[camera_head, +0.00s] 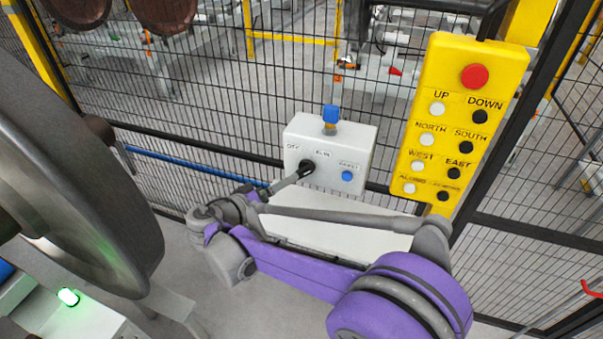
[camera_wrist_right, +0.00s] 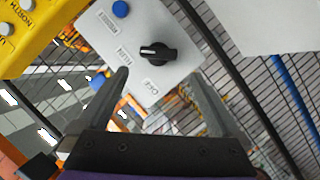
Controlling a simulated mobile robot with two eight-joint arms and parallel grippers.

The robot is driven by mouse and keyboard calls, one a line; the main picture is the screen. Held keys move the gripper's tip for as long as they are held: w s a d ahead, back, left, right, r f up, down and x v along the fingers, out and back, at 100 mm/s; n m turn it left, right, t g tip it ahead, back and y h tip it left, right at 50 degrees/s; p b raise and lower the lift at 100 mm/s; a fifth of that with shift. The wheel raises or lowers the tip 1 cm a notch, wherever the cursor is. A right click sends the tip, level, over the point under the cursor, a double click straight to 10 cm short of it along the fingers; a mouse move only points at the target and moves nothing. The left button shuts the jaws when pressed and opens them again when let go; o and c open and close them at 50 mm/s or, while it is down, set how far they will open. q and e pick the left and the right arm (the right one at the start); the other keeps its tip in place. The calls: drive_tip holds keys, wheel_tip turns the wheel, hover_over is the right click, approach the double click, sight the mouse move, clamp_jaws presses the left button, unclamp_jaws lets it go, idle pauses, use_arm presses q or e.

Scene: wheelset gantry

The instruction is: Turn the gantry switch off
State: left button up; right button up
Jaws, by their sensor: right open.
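The gantry switch is a black rotary knob (camera_head: 306,167) on a white control box (camera_head: 352,142), with OFF at its upper left and RUN at its upper right. In the right wrist view the knob (camera_wrist_right: 165,55) has a white mark facing the RUN label. My right gripper (camera_head: 297,177) reaches the knob from the lower left in the head view. In the right wrist view my right gripper (camera_wrist_right: 158,76) is open, with its fingers spread to either side below the knob. Contact with the knob cannot be made out. My left gripper is not in view.
A blue reset button (camera_head: 347,176) is right of the knob. A blue-topped part (camera_head: 331,113) stands on the box. A yellow button pendant (camera_head: 422,85) hangs at the right. Black mesh fencing (camera_head: 215,110) is behind. A large grey wheel (camera_head: 85,190) fills the left.

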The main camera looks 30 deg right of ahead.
sight(301, 174)
drive_tip(key=x, duration=1)
drive_tip(key=shift+d, duration=0.25)
drive_tip(key=shift+s, duration=0.1)
drive_tip(key=c, duration=1.1)
drive_tip(key=shift+c, duration=0.2)
